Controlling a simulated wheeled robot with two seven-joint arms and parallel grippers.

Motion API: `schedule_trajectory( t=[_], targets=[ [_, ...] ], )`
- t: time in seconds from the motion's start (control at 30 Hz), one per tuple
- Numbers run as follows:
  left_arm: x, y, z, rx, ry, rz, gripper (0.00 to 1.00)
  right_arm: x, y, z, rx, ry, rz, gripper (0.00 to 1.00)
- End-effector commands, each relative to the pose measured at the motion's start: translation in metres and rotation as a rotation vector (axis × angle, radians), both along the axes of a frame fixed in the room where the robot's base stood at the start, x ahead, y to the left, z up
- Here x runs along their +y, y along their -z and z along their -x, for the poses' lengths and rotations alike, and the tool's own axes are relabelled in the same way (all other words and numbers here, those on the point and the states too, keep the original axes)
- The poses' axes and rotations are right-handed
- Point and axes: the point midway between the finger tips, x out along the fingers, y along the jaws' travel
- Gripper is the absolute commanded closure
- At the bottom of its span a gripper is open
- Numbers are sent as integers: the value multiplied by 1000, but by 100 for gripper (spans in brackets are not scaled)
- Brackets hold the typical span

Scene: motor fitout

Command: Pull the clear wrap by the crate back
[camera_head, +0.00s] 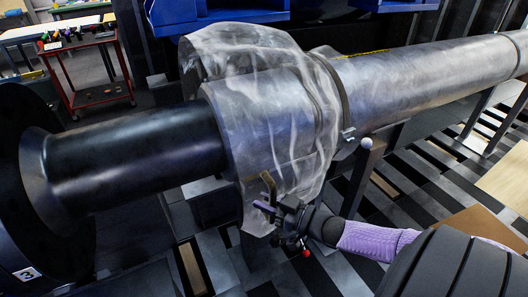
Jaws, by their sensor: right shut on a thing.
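The clear wrap (268,120) is a crumpled, see-through sheet draped around the middle of a large metal cylinder. Its lower edge hangs down the near side. My right gripper (266,203) comes in from the lower right and is shut on the wrap's hanging lower edge. The fingertips are partly hidden by the wrap and are hard to make out. A blue crate (240,15) shows at the top edge behind the cylinder, cut off by the frame. My left gripper is not in view.
The dark shaft (135,150) runs left to a black round flange (40,200). The bare metal cylinder (430,80) runs to the upper right, with a clamp band beside the wrap. A post (362,175) stands near my right arm. A red cart (90,75) stands back left.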

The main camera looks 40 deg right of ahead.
Motion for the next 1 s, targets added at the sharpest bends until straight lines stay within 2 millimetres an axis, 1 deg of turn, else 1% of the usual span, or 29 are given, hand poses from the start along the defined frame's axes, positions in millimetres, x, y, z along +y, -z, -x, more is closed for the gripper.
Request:
schedule_trajectory(
  t=[0.03, 0.07, 0.1, 0.33, 0.43, 0.57, 0.8, 0.9, 1.0],
  targets=[
    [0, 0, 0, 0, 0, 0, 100, 0, 2, 1, 6, 1, 2, 68],
    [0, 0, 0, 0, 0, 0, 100, 0, 2, 1, 5, 1, 2, 61],
    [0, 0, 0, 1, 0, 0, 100, 0, 2, 1, 5, 1, 2, 59],
    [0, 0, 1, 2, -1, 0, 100, 0, 1, 1, 2, 0, 1, 59],
    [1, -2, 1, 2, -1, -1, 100, -2, 0, 7, 3, 0, 0, 59],
    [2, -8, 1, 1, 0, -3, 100, -9, 0, 28, 7, 1, 0, 59],
    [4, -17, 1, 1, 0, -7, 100, -24, 0, 75, 6, 1, 2, 59],
    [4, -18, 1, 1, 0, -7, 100, -28, 1, 89, 6, 1, 2, 59],
    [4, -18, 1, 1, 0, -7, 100, -30, 1, 95, 5, 1, 2, 59]
  ],
)
